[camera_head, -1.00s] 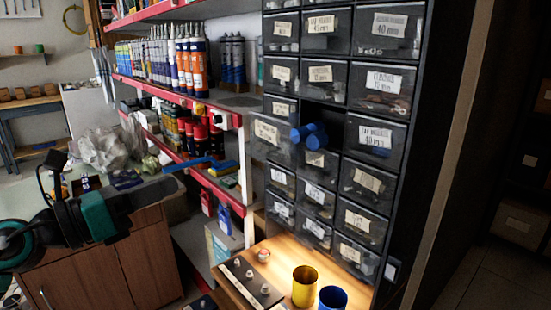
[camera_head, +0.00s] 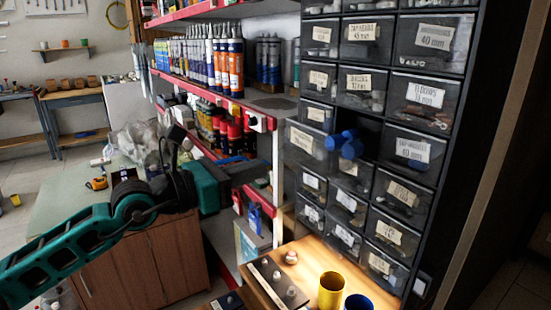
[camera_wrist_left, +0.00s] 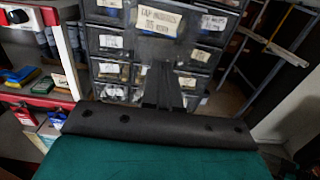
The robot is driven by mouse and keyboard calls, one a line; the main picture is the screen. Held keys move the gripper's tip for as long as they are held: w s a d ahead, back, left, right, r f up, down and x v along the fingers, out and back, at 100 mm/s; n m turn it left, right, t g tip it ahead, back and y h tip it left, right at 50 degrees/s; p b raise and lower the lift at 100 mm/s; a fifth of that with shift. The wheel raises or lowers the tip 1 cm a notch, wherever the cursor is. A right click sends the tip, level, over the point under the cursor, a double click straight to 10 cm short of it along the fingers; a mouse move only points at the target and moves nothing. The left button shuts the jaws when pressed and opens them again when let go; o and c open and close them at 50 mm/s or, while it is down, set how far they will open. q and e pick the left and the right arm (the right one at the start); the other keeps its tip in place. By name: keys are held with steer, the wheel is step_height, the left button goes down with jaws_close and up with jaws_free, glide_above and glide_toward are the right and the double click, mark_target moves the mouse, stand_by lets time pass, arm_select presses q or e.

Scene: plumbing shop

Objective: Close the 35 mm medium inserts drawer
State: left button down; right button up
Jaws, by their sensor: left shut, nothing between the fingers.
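My right gripper is out of view.
A red-edged shelf (camera_head: 215,90) with tubes stands left of the cabinet. A yellow cup (camera_head: 331,292) and a blue cup (camera_head: 358,304) stand on the wooden surface below.

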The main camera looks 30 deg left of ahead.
mark_target(289, 159)
arm_select(q)
steer(key=x, duration=0.3)
steer(key=shift+w+d+r+p, duration=0.1)
steer(key=shift+w+p, duration=0.1)
steer(key=shift+p, duration=0.2)
steer(key=shift+x, duration=0.95)
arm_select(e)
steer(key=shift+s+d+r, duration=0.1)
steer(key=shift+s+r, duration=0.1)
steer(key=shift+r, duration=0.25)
arm_select(q)
steer(key=shift+w, duration=0.1)
steer(key=shift+w+d, duration=0.15)
steer(key=shift+w, duration=0.2)
steer(key=p+x, duration=0.2)
steer(key=x, duration=1.2)
steer(key=shift+r, duration=0.1)
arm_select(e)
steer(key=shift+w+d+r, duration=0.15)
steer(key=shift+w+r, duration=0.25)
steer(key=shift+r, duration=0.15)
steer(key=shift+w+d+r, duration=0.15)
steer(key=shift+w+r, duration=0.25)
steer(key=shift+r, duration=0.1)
arm_select(q)
steer(key=shift+r, duration=0.1)
